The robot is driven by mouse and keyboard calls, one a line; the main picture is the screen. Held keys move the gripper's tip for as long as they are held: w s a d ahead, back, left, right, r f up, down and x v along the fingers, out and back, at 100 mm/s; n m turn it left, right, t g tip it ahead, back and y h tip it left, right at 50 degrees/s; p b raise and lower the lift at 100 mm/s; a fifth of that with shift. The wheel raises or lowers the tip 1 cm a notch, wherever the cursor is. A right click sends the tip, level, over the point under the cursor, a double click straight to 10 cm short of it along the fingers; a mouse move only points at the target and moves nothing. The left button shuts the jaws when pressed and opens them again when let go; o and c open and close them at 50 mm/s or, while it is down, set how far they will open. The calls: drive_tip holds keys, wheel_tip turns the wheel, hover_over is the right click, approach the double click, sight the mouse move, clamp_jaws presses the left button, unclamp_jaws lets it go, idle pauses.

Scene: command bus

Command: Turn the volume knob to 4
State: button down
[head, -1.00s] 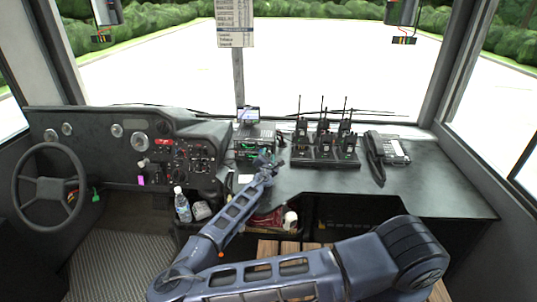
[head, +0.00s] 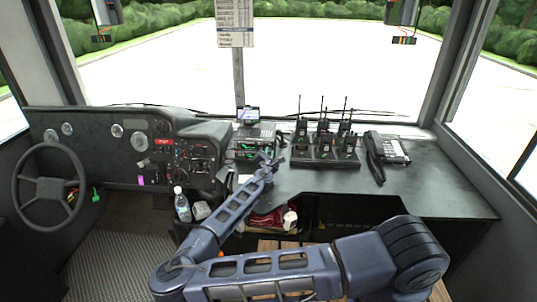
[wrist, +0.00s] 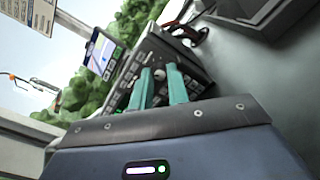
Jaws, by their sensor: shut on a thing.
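The radio unit (head: 250,150) stands on the dash, left of the middle, and its dark front panel with keys (wrist: 122,92) shows tilted in the wrist view. A small round grey knob (wrist: 159,75) shows between my fingertips; I take it for the volume knob. My gripper (wrist: 160,70) has two teal fingers, one on each side of the knob, and is shut on it. In the head view my gripper (head: 266,160) is in front of the radio and partly hides it. The knob's marks and setting are too small to read.
A lit screen (head: 249,115) stands above the radio. A rack of several walkie-talkies (head: 325,158) and a desk phone (head: 392,148) are to the right. A water bottle (head: 181,204) stands below the instrument panel. The dash at the far right is clear.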

drive_tip(key=m, duration=0.4)
drive_tip(key=shift+m, duration=0.4)
drive_tip(key=m, duration=0.4)
drive_tip(key=shift+r, duration=0.1)
drive_tip(key=m, duration=0.4)
drive_tip(key=shift+m, duration=0.4)
drive_tip(key=shift+m+y, duration=0.3)
drive_tip(key=shift+m, duration=1.6)
drive_tip(key=c, duration=1.3)
unclamp_jaws()
drive_tip(key=shift+c, duration=0.2)
